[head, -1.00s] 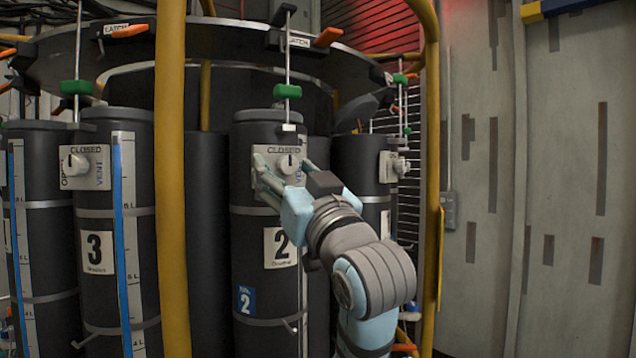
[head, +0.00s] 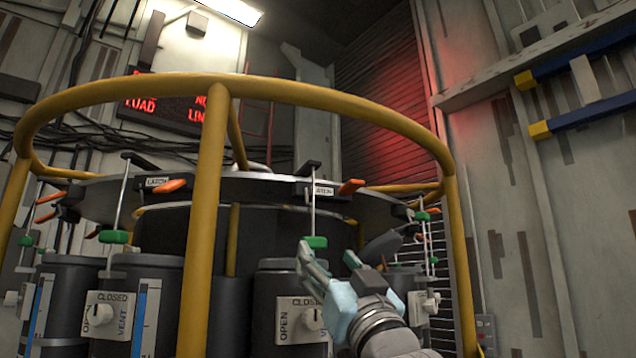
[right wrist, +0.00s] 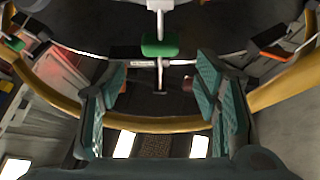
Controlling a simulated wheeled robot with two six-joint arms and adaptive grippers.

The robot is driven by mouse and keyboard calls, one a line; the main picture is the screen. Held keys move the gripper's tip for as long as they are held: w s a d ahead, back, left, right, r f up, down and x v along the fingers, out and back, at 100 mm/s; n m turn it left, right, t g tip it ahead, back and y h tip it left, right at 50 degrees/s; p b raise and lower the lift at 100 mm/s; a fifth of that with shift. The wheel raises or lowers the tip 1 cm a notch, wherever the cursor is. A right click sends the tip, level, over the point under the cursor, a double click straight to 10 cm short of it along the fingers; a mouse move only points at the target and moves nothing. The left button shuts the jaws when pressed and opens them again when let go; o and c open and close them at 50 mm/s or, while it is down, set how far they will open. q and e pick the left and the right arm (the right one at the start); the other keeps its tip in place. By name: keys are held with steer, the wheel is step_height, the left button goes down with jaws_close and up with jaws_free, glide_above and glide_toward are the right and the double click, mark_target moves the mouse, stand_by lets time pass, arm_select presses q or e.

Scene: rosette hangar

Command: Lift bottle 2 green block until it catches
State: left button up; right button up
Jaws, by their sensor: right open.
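The green block (head: 314,242) of bottle 2 sits low on a thin upright rod, below a black latch piece (head: 308,168). Bottle 2 (head: 262,300) is a dark cylinder under it, with a white valve plate (head: 290,322) and knob; its number is out of view. My right gripper (head: 326,254) is open, its fingers pointing up beside the block. In the right wrist view the green block (right wrist: 159,45) appears between the spread fingertips of my gripper (right wrist: 160,72), with a gap on both sides. I see no grip on it. My left gripper is not in view.
A yellow rail (head: 207,225) rings the rack, with an upright left of bottle 2 and another (head: 462,260) at right. An orange handle (head: 350,187) sticks out beside the latch. Neighbouring bottles have their own rods and green blocks (head: 114,236).

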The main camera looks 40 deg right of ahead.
mark_target(316, 241)
steer(key=shift+p+x, duration=2.15)
steer(key=shift+x, duration=1.1)
